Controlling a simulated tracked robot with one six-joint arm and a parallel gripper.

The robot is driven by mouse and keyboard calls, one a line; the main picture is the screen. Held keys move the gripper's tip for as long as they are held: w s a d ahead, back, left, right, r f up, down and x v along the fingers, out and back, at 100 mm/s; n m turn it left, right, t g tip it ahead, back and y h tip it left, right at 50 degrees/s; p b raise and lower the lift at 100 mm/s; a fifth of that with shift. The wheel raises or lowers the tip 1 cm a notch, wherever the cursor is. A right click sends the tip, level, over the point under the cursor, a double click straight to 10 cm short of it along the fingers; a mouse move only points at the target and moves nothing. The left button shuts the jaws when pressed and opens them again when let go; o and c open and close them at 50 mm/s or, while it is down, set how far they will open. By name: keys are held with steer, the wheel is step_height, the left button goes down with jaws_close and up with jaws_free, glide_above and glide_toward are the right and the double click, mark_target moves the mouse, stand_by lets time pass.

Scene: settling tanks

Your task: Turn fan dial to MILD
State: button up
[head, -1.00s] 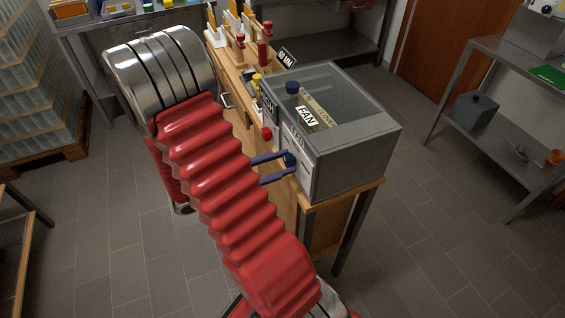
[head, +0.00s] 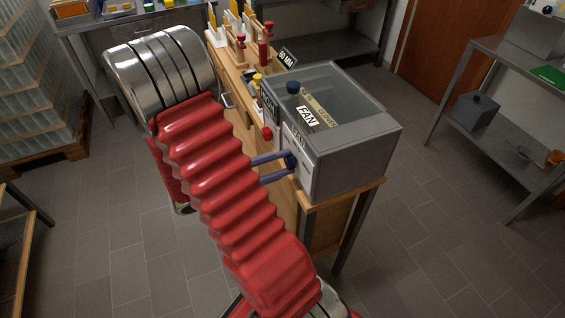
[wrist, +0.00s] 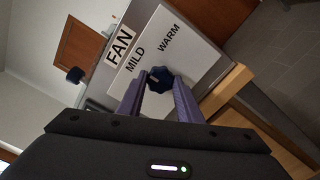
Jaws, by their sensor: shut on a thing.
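The fan dial (wrist: 159,78) is a dark blue lobed knob on the white front plate of a grey box. The plate (wrist: 178,48) reads FAN, with MILD and WARM printed above the dial. My gripper (wrist: 157,88) has its two purple fingers on either side of the dial, shut on it. A small pale mark shows on the knob, but I cannot tell clearly which word it points at. In the head view the dial (head: 290,160) shows at the box front between the finger ends.
The grey box (head: 360,160) with a clear top stands at the end of a wooden bench. A red knob (head: 267,133) and other fittings sit beside it on the left. A metal shelf (head: 490,110) stands at right. Tiled floor lies open around the bench.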

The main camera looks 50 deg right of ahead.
steer(key=shift+s+a+f, duration=0.1)
steer(key=shift+s+f, duration=0.05)
steer(key=shift+s, duration=0.1)
steer(key=o, duration=1)
steer(key=shift+w, duration=0.1)
steer(key=shift+o, duration=0.2)
steer(key=shift+w, duration=0.1)
steer(key=v, duration=1.3)
steer(key=shift+w+a, duration=0.2)
steer(key=shift+a, duration=0.05)
